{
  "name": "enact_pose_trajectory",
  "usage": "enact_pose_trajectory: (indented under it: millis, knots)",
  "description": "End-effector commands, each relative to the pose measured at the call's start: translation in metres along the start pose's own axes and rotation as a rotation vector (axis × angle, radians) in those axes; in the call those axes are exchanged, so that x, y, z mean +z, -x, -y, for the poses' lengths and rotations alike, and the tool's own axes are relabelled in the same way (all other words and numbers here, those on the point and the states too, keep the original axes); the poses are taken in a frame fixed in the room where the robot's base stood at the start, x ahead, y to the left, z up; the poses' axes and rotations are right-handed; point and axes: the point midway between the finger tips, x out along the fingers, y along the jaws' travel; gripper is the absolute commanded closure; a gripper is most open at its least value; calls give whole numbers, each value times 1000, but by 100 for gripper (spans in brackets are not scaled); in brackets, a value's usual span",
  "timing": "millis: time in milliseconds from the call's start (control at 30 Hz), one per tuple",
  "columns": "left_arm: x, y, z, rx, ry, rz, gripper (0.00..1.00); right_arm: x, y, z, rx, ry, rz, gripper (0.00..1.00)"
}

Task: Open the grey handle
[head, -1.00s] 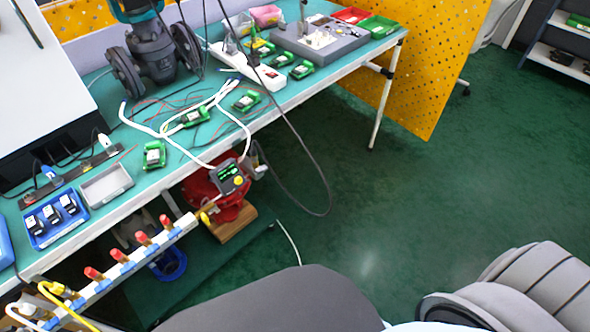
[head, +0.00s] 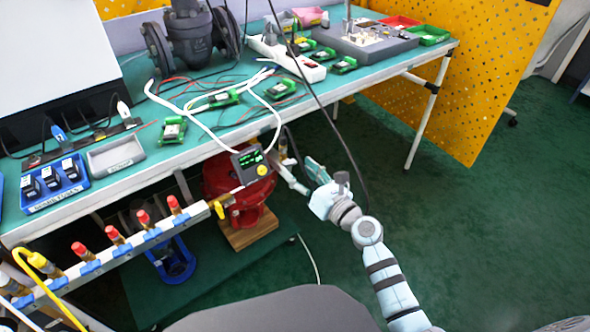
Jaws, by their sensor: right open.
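My right gripper (head: 297,168) reaches in from the lower right, just right of the dark positioner box (head: 250,166) with its lit display. Its fingers are apart and point up and left. The positioner sits by a red actuator (head: 240,200) under the bench edge. A small brass and grey fitting (head: 283,147) is close to the fingertips; contact cannot be told. I cannot clearly make out the grey handle; it may be small or hidden near the positioner and gripper. My left gripper is not in view.
A manifold bar (head: 150,240) with several red-topped valves and a yellow handle (head: 216,208) runs along the bench front. A dark cable (head: 330,125) hangs near my right arm. The bench (head: 200,150) holds green modules and white cables. Green floor at right is clear.

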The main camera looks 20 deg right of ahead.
Motion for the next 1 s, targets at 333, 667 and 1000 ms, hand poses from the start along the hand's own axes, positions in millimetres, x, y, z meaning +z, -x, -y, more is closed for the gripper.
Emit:
enact_pose_trajectory:
  millis: [333,667,1000]
  knots:
    - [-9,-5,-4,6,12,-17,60,-1,-24,0,0,-3,0,47]
    - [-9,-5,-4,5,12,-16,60,-1,-23,0,-1,-3,0,82]
    - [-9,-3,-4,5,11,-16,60,0,-23,1,-2,-22,0,95]
